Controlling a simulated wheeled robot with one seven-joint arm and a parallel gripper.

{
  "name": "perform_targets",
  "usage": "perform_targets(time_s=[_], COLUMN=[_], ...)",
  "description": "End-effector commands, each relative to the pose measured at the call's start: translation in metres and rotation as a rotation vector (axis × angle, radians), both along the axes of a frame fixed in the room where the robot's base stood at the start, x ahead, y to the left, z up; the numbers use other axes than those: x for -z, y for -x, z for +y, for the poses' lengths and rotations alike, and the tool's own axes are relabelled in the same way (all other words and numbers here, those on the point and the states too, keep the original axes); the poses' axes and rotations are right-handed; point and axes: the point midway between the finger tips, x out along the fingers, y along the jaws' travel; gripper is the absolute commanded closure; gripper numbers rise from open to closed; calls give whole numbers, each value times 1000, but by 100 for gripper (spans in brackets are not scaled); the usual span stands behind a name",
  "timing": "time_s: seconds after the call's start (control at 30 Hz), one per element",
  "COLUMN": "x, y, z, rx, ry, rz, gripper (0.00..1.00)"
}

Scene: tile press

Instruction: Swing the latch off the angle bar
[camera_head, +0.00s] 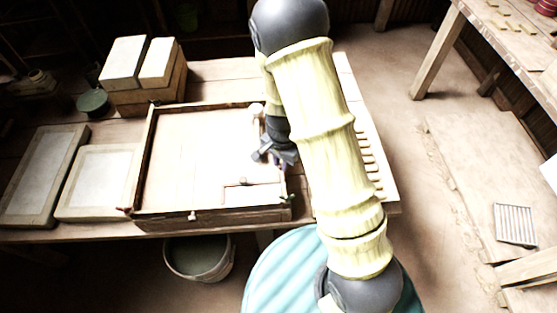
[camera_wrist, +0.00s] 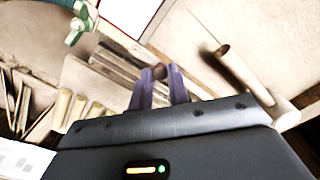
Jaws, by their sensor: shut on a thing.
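The shallow wooden tray frame (camera_head: 147,165) lies on the workbench, with a thin L-shaped bar (camera_head: 250,184), likely the angle bar, inside its near right corner. My gripper (camera_head: 286,170) is at the frame's right wall, partly hidden by my arm. In the wrist view, the two purple fingers of my gripper (camera_wrist: 158,88) are closed around a small round brown knob (camera_wrist: 159,72), which looks like the latch's handle. It sits by the wooden rails (camera_wrist: 125,62). The rest of the latch is hidden, so I cannot tell whether it lies over the bar.
Framed tiles (camera_head: 97,183) and stacked pale blocks (camera_head: 124,62) stand left of the frame. A bucket (camera_head: 198,262) is under the bench (camera_head: 225,71). Small pegs or slats line the right side. Another table (camera_head: 437,62) stands at the far right, with open floor between.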

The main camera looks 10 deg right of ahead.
Motion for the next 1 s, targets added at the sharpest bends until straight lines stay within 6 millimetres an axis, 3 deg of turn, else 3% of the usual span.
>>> perform_targets(time_s=[0.3, 0.7, 0.73, 0.8, 0.83, 1.0], x=[-1, -1, -1, -1, -1, 0], y=[-1, -2, -2, -1, -1, -1], z=[-4, -4, -4, -4, -4, -4], rx=[101, 108, 107, 107, 107, 106], ry=[0, 0, 0, 0, 0, 0], rz=[-4, -4, -4, -4, -4, -1], gripper=[100, 100, 78, 65, 61, 61])
